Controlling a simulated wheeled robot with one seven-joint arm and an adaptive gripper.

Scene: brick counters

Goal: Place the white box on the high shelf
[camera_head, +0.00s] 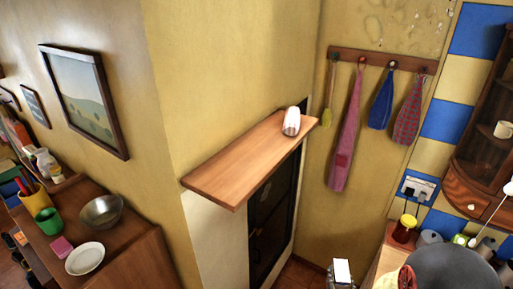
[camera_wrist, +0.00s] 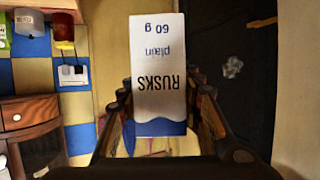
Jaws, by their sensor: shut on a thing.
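The white box (camera_wrist: 158,60) is held between the two fingers of my gripper (camera_wrist: 162,100) in the wrist view. It has a blue band and the words RUSKS, plain, 60 g, upside down there. In the head view the white box (camera_head: 342,268) shows at the bottom edge with my gripper (camera_head: 341,281) around it. The high shelf (camera_head: 225,172) is a wooden board on the yellow wall, up and to the left of the box. My gripper is apart from the shelf.
A small white ribbed container (camera_head: 291,121) stands at the shelf's far right end; the rest of the board is bare. Aprons (camera_head: 345,145) hang from a rack (camera_head: 385,60) behind. A dark door (camera_head: 270,215) is below the shelf. A cabinet (camera_head: 490,140) is at right.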

